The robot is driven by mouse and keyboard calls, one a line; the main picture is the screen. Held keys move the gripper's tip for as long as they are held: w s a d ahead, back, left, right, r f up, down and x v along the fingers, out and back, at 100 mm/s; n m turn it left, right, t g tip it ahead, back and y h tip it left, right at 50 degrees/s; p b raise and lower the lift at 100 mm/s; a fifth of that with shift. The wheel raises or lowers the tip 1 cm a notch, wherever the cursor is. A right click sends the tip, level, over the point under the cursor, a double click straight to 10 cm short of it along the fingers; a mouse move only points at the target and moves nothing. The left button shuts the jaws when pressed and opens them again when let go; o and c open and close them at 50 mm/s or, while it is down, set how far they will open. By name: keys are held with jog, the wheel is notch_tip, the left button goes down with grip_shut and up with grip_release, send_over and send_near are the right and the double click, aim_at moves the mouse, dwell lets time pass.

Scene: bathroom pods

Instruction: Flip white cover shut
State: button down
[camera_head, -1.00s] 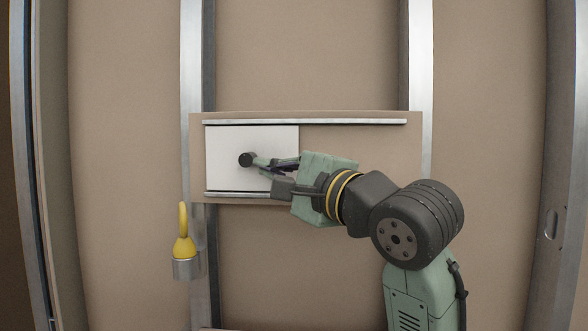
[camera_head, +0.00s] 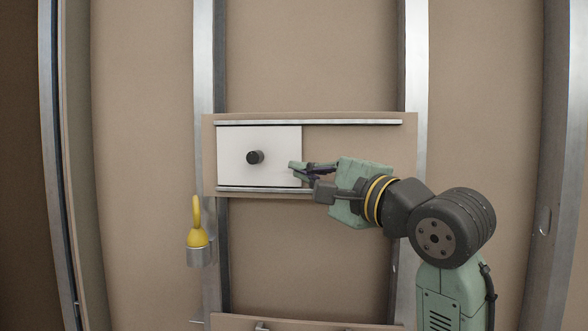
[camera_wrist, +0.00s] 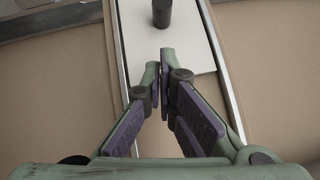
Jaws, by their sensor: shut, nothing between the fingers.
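The white cover (camera_head: 236,172) is a flat panel with a dark round knob (camera_head: 255,157). It sits at the left end between two metal rails, an upper one (camera_head: 310,122) and a lower one (camera_head: 255,189), on a brown board. My gripper (camera_head: 293,168) is shut and empty. In the head view its tips overlap the right part of the cover, to the right of the knob and apart from it. In the wrist view the closed fingertips (camera_wrist: 160,62) point at the white cover (camera_wrist: 195,58), with the knob (camera_wrist: 162,13) beyond them. I cannot tell whether the tips touch the cover.
The brown board (camera_head: 350,145) is bare to the right of the cover, between the rails. Vertical metal posts (camera_head: 416,60) flank the wall panels. Another brown ledge (camera_head: 300,323) shows at the bottom.

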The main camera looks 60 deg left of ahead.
jog(key=d+f+b, duration=0.1)
jog(key=d+b, duration=0.1)
jog(key=d, duration=0.6)
jog(key=shift+w+f, duration=0.2)
jog(key=shift+w, duration=0.1)
